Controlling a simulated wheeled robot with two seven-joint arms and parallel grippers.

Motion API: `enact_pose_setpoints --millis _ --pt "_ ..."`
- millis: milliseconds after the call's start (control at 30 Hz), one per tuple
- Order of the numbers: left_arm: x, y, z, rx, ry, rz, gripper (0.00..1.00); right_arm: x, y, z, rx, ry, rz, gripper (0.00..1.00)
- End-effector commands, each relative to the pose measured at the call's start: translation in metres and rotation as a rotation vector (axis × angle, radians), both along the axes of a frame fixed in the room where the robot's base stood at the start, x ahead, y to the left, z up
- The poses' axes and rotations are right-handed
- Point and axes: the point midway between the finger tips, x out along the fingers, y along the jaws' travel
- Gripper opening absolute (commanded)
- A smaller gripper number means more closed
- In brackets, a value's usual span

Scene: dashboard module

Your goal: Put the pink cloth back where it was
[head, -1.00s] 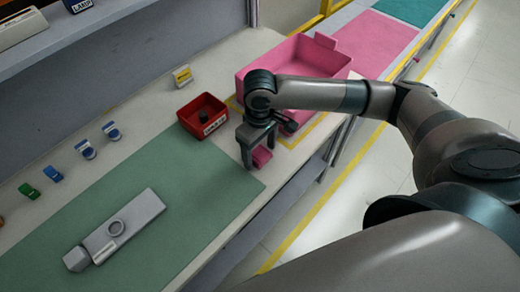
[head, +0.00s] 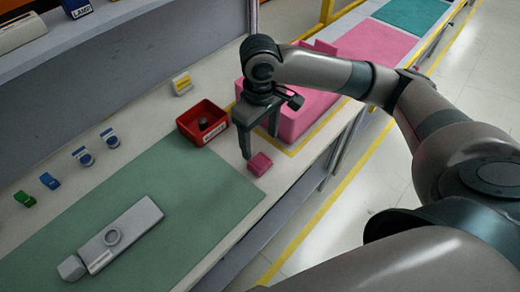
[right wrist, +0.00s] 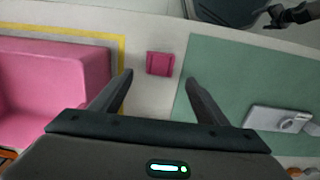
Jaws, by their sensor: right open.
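The pink cloth (head: 260,164) is a small folded block. It lies on the bare pale bench top just off the right corner of the green mat. In the right wrist view the cloth (right wrist: 160,64) lies beyond and between my fingertips, apart from both. My right gripper (head: 258,150) is open and empty above the cloth; its fingers (right wrist: 158,78) stand wide apart in the right wrist view. My left gripper is not in view.
A red tray (head: 204,122) holds a dark round part. A grey module (head: 122,232) lies on the green mat (head: 190,200). Several small connectors (head: 84,156) line the back.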

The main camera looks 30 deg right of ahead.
Motion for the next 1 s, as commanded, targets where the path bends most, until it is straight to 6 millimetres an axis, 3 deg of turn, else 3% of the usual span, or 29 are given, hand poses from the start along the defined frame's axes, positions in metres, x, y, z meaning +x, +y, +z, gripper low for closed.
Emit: enact_pose_setpoints --millis 100,300,1000 --pt "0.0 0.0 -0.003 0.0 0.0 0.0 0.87 0.0 0.0 0.016 0.001 -0.002 0.001 0.68" --pt "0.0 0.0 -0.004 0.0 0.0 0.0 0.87 0.0 0.0 0.029 0.001 0.0 0.0 0.68" --pt "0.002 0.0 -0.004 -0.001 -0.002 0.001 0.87 0.0 0.001 0.03 0.002 0.001 0.001 0.68"
